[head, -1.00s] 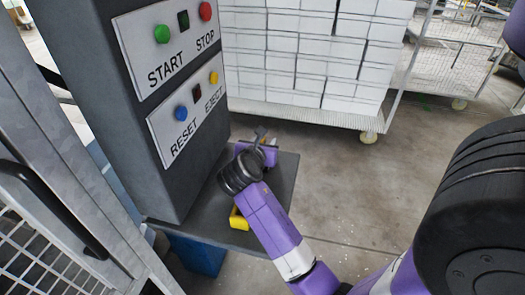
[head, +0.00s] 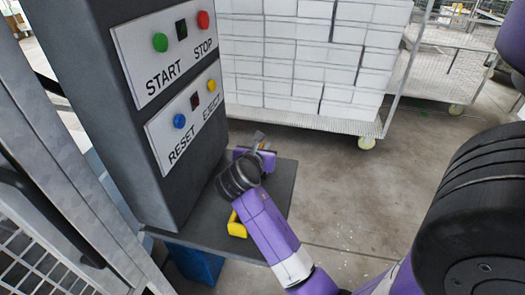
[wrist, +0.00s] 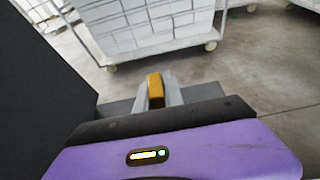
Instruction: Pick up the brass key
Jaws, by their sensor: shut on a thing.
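The brass key (wrist: 155,90) shows in the wrist view as a brass-yellow piece between the two grey fingers of my gripper (wrist: 157,97). My gripper is shut on it. Only its blocky end shows; the rest is hidden by the fingers and the gripper body. In the head view my gripper (head: 259,142) is over the far part of a dark grey shelf, and its fingers point away from me.
A dark machine column with START, STOP, RESET and EJECT buttons (head: 176,75) stands left of my arm. A yellow object (head: 236,226) lies on the dark shelf (head: 281,185). A cart of white boxes (head: 295,60) stands behind. Floor at right is clear.

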